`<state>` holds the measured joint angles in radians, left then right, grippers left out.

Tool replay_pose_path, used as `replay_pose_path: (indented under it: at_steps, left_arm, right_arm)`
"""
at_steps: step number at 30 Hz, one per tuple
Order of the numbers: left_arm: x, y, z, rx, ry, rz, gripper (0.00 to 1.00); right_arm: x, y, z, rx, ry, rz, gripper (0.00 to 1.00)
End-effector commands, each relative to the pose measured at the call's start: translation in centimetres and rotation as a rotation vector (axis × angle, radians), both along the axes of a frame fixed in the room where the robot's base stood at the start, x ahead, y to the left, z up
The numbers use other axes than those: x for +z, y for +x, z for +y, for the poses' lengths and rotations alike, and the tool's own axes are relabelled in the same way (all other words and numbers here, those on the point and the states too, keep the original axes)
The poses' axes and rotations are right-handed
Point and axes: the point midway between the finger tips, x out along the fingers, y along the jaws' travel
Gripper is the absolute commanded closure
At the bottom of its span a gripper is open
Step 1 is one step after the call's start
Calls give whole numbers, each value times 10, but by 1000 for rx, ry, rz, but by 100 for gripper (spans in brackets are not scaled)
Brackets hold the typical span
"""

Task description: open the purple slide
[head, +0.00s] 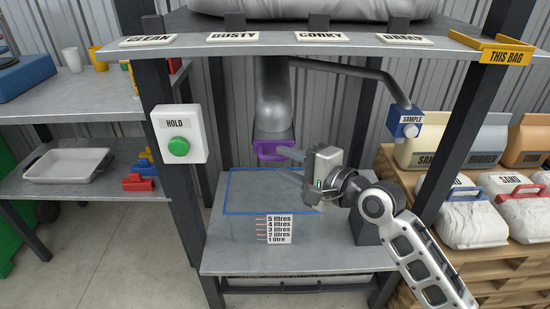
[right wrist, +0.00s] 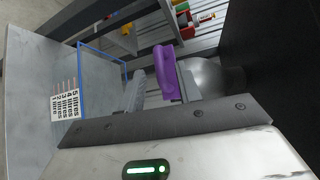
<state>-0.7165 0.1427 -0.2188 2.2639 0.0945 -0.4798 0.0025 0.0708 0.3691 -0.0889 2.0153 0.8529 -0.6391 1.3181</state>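The purple slide (head: 268,150) sits at the lower end of a grey metal spout (head: 273,100), above a clear blue-rimmed bin (head: 232,192). My right gripper (head: 284,153) reaches in from the right, its fingers at the slide's right side. In the right wrist view, the slide's purple handle (right wrist: 165,72) stands between the two fingers, with a small gap showing on the left finger's side. The right gripper (right wrist: 160,88) looks open there. Contact on the other side cannot be told. My left gripper is not in view.
A white box with a green button (head: 178,147) marked HOLD is on the left post. A blue SAMPLE box (head: 404,123) hangs at the right. A litre scale (head: 279,229) is on the bin's front. Bags (head: 476,215) lie on pallets at right.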

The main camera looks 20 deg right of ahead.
Motion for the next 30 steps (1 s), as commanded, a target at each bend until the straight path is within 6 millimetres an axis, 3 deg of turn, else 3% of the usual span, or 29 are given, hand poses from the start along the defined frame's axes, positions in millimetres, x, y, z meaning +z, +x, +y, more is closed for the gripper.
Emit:
replay_pose_path:
  at_steps: [7,18,19,22,23,27,30]
  left_arm:
    - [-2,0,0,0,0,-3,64]
    - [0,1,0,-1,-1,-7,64]
    - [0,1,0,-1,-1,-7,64]
    - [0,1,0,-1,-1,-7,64]
    - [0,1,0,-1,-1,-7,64]
    - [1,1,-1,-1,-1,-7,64]
    - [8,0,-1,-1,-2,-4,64]
  right_arm:
    - [-5,28,16,0,0,-1,66]
    - [-6,33,19,0,-2,0,66]
    - [-6,33,19,0,-1,0,68]
    - [-6,33,19,0,-1,0,96]
    - [-6,33,19,0,-1,0,100]
    - [-5,32,19,1,-1,0,100]
    - [-3,29,31,18,0,3,100]
